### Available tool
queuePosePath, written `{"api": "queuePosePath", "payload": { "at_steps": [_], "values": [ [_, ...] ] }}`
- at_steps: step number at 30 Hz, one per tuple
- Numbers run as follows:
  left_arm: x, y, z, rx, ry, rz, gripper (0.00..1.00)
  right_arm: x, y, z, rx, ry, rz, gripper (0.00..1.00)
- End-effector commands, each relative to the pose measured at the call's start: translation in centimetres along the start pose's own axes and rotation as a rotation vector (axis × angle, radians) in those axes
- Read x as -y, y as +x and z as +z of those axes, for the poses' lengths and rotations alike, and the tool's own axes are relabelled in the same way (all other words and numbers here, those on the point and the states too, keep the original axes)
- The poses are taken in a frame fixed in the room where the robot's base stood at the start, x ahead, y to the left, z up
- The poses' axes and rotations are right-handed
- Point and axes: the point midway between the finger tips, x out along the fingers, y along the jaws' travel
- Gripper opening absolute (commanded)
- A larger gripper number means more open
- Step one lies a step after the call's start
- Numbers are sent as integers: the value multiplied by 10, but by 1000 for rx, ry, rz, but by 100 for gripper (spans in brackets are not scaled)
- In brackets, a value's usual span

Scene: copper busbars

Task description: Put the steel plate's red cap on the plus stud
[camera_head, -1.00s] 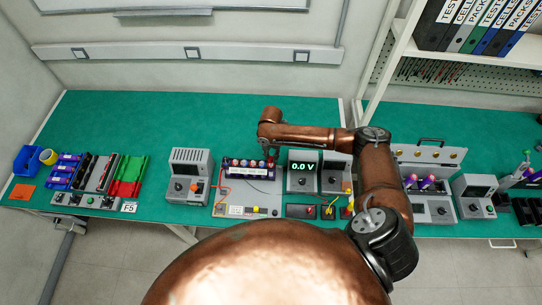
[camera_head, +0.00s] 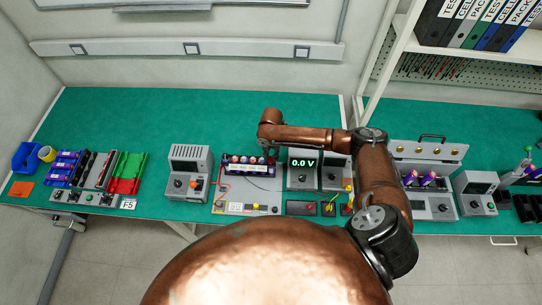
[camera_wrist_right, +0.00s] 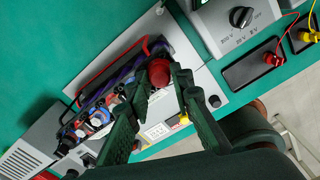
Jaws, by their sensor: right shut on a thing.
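My right gripper (camera_wrist_right: 162,83) is shut on the red cap (camera_wrist_right: 160,72); the dark fingers stand on either side of it. The cap is at the end of the row of cells in the purple-banded pack, over the grey steel plate (camera_wrist_right: 208,88). In the head view the right gripper (camera_head: 271,152) points down at the right end of the pack (camera_head: 240,169). The plus stud is not visible, and I cannot tell whether the cap touches it. My left gripper is out of view.
A meter reading 0.0 V (camera_head: 303,162) stands close right of the gripper. A grey instrument (camera_head: 188,172) stands left of the plate. A red wire (camera_wrist_right: 95,68) runs along the pack. The green bench (camera_head: 200,115) is clear behind.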

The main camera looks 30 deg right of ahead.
Motion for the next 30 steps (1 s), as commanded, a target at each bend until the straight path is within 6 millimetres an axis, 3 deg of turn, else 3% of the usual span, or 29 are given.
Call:
{"api": "queuePosePath", "payload": {
  "at_steps": [11, 12, 20, 30],
  "values": [
    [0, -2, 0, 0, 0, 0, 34, 0, 4, 0, -1, 0, 0, 5],
    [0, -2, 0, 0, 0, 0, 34, 0, 4, 0, -1, 0, 0, 22],
    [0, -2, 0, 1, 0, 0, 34, 0, 4, 0, 0, 0, 0, 40],
    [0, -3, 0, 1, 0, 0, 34, 0, 2, -1, -1, 0, 1, 41]
  ]
}}
